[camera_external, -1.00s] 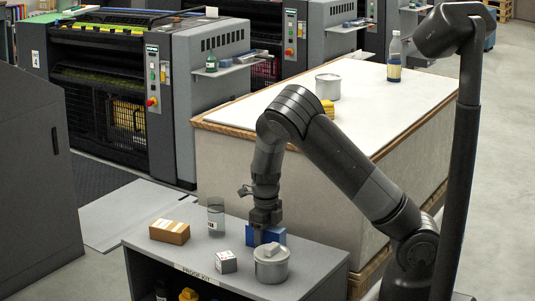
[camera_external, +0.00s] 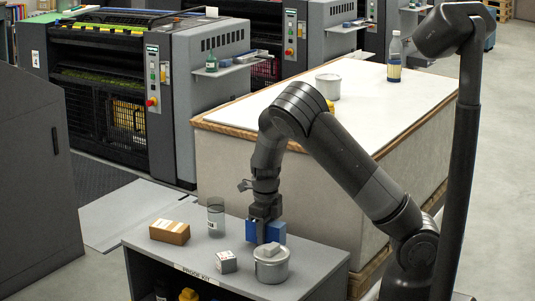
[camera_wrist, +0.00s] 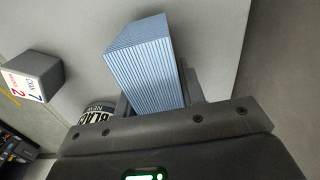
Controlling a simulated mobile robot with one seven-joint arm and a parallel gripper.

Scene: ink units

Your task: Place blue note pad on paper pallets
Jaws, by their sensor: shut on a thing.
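My gripper (camera_external: 263,234) is shut on the blue note pad (camera_external: 279,231) over the grey shelf top. In the wrist view, the note pad (camera_wrist: 143,66) stands out from between the fingers of my gripper (camera_wrist: 160,102), its striped page edges facing the camera. Whether the pad clears the shelf top is hard to tell. The paper pallets (camera_external: 255,100) form a large block behind, with a broad pale top and wooden boards at its edges. Much of the block's front is hidden by my arm.
The grey shelf (camera_external: 195,252) also bears a brown box (camera_external: 169,232), a clear jar (camera_external: 215,217), a small white-labelled cube (camera_external: 226,262) and a grey tin (camera_external: 271,268) close to the pad. A tin (camera_external: 328,86) and a bottle (camera_external: 394,59) stand on the pallets; much of their top is free.

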